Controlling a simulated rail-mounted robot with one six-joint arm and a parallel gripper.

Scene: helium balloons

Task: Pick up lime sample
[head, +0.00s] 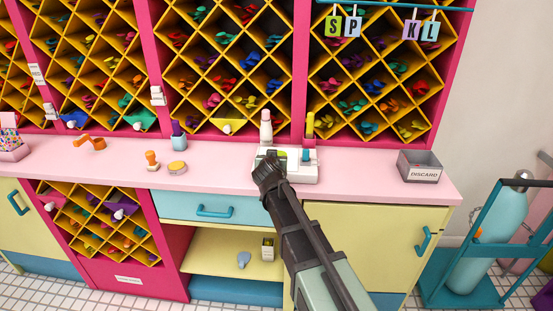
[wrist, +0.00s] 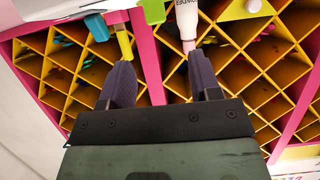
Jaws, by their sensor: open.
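My gripper (head: 262,158) is over the white device (head: 300,170) on the pink counter, and its fingers are hard to make out there. A small lime-green piece (head: 282,153) shows on the device just beyond the gripper; I cannot tell for sure that it is the lime sample. In the wrist view my gripper (wrist: 163,80) has its two dark fingers wide apart with nothing between them. A green piece (wrist: 154,10) is at the top edge there, beyond the fingertips and cut off by the frame. A lime tag marked S (head: 333,26) hangs at the top right.
A white bottle (head: 266,127) stands behind the device, with a yellow stick (head: 310,123) in a pink holder to its right. A grey discard bin (head: 419,165) is at the counter's right end. Cubbies of coloured balloons fill the wall. The counter between device and bin is clear.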

